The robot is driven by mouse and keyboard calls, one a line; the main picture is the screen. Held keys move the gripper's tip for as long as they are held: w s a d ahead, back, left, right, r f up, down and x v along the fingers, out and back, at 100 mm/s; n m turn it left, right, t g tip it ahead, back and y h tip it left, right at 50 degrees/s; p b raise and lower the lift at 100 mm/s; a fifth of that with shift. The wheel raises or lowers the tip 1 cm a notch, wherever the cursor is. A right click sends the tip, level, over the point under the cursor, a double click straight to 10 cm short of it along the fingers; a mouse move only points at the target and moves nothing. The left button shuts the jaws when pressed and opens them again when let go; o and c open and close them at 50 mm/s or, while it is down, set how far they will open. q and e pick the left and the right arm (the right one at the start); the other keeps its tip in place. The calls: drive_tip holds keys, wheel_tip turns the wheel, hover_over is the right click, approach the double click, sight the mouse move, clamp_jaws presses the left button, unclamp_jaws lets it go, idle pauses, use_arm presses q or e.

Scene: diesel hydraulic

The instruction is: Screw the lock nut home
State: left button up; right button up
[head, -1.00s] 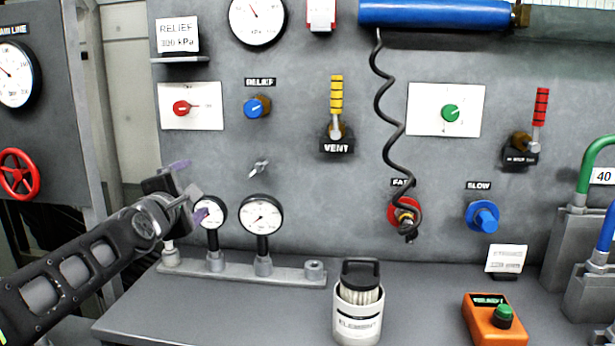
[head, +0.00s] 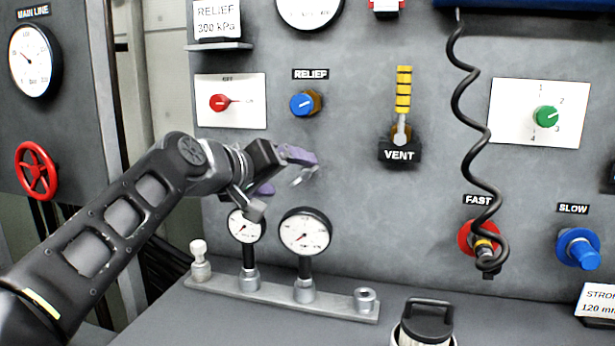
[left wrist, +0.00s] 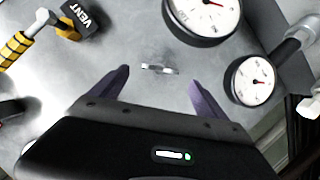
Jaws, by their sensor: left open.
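A small silver winged piece (head: 303,177), which looks like the lock nut, is on the grey panel below the RELIEF knob (head: 301,104). It also shows in the left wrist view (left wrist: 159,68), just beyond and between my fingertips. My left gripper (head: 287,172) is open, its purple fingers spread and facing the panel. The gripper also shows in the left wrist view (left wrist: 158,82), with nothing between its fingers. In the head view the fingers partly overlap the area beside the piece. I cannot tell how far the piece is screwed on. My right gripper is not in view.
Two gauges (head: 304,232) stand on a grey manifold bar (head: 270,300) below my left gripper. The VENT valve (head: 402,120) is to the right, with a coiled black hose (head: 470,120) beyond. A filter canister (head: 425,325) stands on the bench.

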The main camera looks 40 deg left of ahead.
sight(301, 176)
use_arm(q)
drive_tip(key=shift+w, duration=0.1)
drive_tip(key=x, duration=0.7)
drive_tip(key=shift+w+f+p, duration=0.15)
drive_tip(key=shift+w+p, duration=0.1)
drive_tip(key=shift+p, duration=0.05)
drive_tip(key=c, duration=1.4)
